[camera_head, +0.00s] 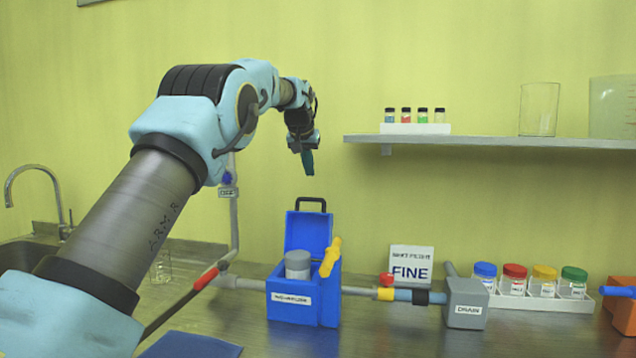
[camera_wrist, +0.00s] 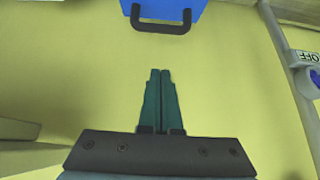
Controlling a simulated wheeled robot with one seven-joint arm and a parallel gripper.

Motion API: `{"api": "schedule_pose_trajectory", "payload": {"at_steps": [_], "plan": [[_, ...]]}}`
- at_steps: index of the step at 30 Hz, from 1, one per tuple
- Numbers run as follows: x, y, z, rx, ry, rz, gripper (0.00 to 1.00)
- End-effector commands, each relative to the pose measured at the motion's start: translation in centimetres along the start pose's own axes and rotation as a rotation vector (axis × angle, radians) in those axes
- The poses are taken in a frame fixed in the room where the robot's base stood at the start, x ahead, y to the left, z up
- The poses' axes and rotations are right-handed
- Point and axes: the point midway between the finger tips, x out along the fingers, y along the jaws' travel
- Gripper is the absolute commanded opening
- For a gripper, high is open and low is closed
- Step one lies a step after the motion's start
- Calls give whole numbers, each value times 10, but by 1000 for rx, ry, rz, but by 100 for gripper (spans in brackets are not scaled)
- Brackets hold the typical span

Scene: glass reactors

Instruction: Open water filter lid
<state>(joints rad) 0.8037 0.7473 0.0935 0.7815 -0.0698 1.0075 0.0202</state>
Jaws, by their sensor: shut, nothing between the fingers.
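The water filter is a blue box (camera_head: 290,305) on the bench in the head view, with a white label on its front. Its blue lid (camera_head: 308,231) stands upright at the back, so the box is open. A black handle (camera_head: 311,203) tops the lid; the handle also shows at the top of the wrist view (camera_wrist: 160,27). A grey cylinder (camera_head: 297,264) sits in the open box. My gripper (camera_head: 308,172) is above the lid and apart from the handle. Its teal fingers (camera_wrist: 161,75) are together and hold nothing.
A yellow valve handle (camera_head: 331,257) stands at the box's right side. Pipes run left and right, with a red-handled valve (camera_head: 386,280) and a grey drain block (camera_head: 466,302). Jars (camera_head: 544,281) stand in a white rack at right. A shelf (camera_head: 490,141) is on the wall.

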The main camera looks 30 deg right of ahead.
Motion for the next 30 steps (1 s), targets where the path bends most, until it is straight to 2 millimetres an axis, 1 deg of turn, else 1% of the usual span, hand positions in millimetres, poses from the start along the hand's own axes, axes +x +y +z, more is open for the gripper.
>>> {"api": "schedule_pose_trajectory", "payload": {"at_steps": [5,12,18,30], "plan": [[25,0,0,-2,-4,1,0],[69,1,-1,-3,-3,3,0],[96,1,-1,-4,0,3,0],[76,1,22,-4,-1,4,0]]}}
